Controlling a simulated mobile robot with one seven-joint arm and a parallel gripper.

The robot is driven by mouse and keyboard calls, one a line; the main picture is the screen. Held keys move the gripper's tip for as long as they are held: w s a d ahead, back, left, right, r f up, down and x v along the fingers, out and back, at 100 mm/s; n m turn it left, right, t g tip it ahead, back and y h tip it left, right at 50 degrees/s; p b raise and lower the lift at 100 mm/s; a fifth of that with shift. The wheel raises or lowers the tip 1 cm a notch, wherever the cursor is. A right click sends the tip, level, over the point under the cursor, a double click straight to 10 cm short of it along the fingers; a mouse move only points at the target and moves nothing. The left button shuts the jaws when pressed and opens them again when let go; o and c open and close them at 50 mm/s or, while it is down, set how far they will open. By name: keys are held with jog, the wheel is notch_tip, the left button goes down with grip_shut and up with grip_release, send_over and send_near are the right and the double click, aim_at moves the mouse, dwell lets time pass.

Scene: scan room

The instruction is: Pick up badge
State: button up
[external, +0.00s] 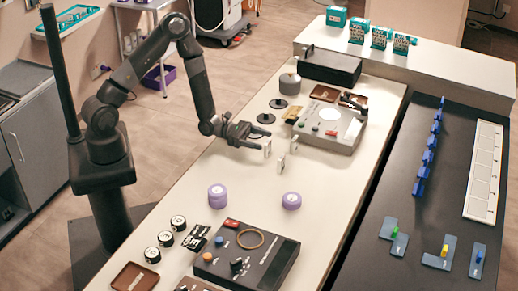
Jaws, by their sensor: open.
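My gripper (257,136) is over the middle of the long cream table, pointing right, with its jaws open; I see nothing held. Small white upright pieces (281,161) show just below and right of it; I cannot tell their exact distance from the fingers. No item is clearly readable as the badge. A flat black-and-white card (195,238) lies near the front left of the table, beside a dark control box. A small yellowish item (293,115) lies by the grey device at the back; its details are too small to read.
A dark control box (247,255) is in front, a grey device (330,127) behind. Black discs (265,118) lie near my gripper. A dark side table (415,215) holds blue pieces. The table between the purple stacks is clear.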

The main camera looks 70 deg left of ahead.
aim_at(268, 142)
jog(key=x, duration=0.3)
jog(key=shift+w+d, duration=0.1)
jog(key=shift+d, duration=0.15)
jog(key=c, duration=1.1)
